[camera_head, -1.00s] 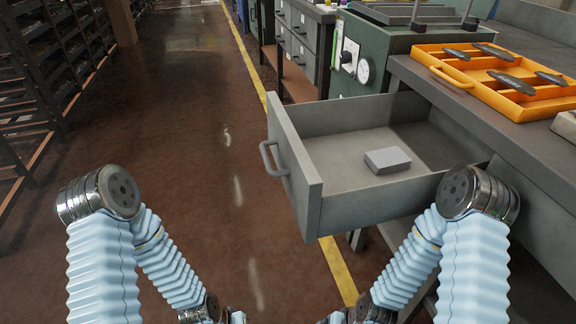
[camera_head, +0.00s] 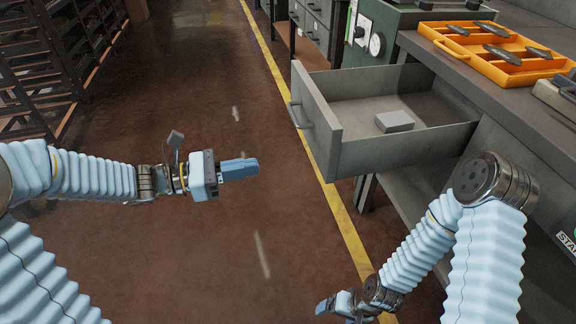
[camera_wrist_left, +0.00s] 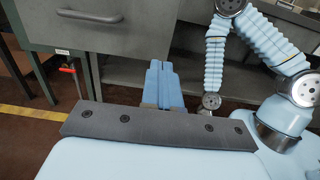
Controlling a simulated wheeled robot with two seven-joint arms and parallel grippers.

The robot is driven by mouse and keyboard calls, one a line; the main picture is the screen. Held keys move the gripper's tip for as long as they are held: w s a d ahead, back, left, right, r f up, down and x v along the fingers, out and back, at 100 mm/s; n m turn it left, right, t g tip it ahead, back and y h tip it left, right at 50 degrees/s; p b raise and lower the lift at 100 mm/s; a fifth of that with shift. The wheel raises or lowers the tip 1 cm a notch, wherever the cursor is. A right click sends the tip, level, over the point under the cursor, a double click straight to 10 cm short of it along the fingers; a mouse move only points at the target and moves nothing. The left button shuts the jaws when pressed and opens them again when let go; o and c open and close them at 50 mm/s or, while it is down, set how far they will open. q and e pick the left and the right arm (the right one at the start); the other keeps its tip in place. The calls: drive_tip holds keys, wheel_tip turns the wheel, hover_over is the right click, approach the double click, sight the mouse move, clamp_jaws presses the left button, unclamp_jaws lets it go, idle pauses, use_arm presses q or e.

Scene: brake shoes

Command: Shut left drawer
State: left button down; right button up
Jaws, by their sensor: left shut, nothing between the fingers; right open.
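The grey drawer (camera_head: 318,125) is pulled out from the workbench, with its handle (camera_head: 300,115) on the front panel. A small grey box (camera_head: 394,121) lies inside. My left gripper (camera_head: 255,168) is shut and empty, left of the drawer front and apart from it, its blue fingers pointing toward it. In the left wrist view the fingers (camera_wrist_left: 162,70) show below and right of the handle (camera_wrist_left: 90,17) on the drawer front (camera_wrist_left: 130,32). My right gripper (camera_head: 323,306) is low, near the bottom edge of the head view, below the drawer and empty; its fingers are small there.
An orange tray (camera_head: 478,68) with several dark brake shoes stands on the workbench (camera_head: 480,88). A green machine (camera_head: 400,20) is behind the drawer. Dark shelving (camera_head: 50,75) stands at far left. The floor left of the drawer is clear.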

sight(324, 156)
use_arm(q)
drive_tip(key=x, duration=1.3)
drive_tip(key=shift+w+d+f+p, duration=0.1)
drive_tip(key=shift+d+f+p, duration=0.05)
drive_tip(key=shift+d+p, duration=0.2)
use_arm(e)
drive_tip(key=shift+r, duration=0.35)
use_arm(q)
drive_tip(key=shift+d, duration=0.1)
